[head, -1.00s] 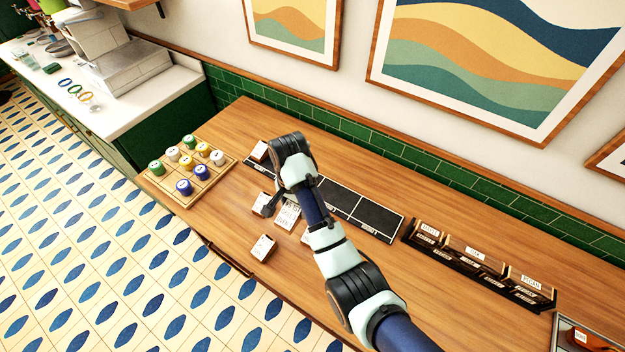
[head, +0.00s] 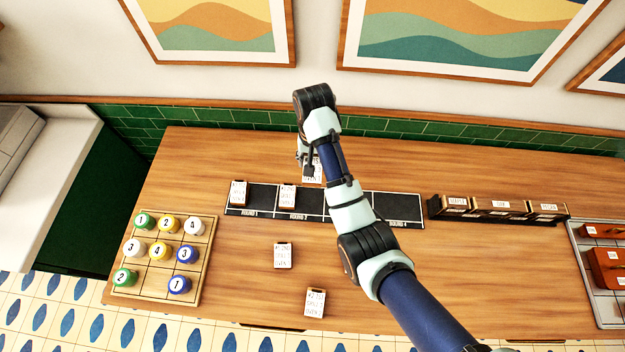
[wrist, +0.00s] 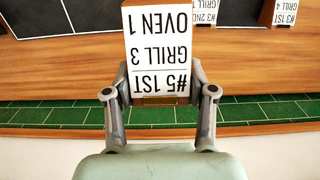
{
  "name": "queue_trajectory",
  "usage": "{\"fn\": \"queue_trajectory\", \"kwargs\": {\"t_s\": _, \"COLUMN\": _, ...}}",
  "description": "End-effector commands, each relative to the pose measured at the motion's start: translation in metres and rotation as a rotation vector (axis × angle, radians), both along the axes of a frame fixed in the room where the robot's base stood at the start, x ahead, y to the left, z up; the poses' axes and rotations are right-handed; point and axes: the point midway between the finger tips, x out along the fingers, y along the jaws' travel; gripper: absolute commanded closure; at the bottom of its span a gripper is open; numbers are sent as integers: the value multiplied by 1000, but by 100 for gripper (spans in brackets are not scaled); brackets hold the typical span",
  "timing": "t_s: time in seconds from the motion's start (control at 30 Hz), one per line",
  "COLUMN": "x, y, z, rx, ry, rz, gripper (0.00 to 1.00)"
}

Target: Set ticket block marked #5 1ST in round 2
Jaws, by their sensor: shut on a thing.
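My gripper (wrist: 161,98) is shut on a ticket block (wrist: 160,50) whose white label reads #5 1ST, GRILL 3, OVEN 1, upside down in the wrist view. In the head view the block (head: 313,175) shows beneath my gripper (head: 304,160), at the back edge of the black round strip (head: 350,203), in line with the right part of the round 2 section. Its height above the strip is unclear. A block (head: 287,196) marked #3 2ND stands in the left part of round 2. A block (head: 238,193) marked #3 1ST stands in round 1.
Two loose ticket blocks, one (head: 283,255) nearer the strip and one (head: 315,302) near the counter's front, lie below. A wooden grid board (head: 207,260) with numbered pieces is at left. A dark rack (head: 434,207) stands right of the strip. Green tiles (head: 220,118) line the wall behind.

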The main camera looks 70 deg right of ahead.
Motion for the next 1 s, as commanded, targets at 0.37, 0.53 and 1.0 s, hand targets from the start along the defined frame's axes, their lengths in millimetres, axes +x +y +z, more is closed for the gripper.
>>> {"fn": "queue_trajectory", "kwargs": {"t_s": 0.37, "x": -1, "y": 1, "z": -112, "rx": 4, "ry": 3, "rz": -2, "gripper": 83}}
{"fn": "queue_trajectory", "kwargs": {"t_s": 0.53, "x": 0, "y": 1, "z": -145, "rx": 2, "ry": 2, "rz": -2, "gripper": 83}}
{"fn": "queue_trajectory", "kwargs": {"t_s": 1.0, "x": 0, "y": 0, "z": -192, "rx": 1, "ry": 0, "rz": -2, "gripper": 83}}
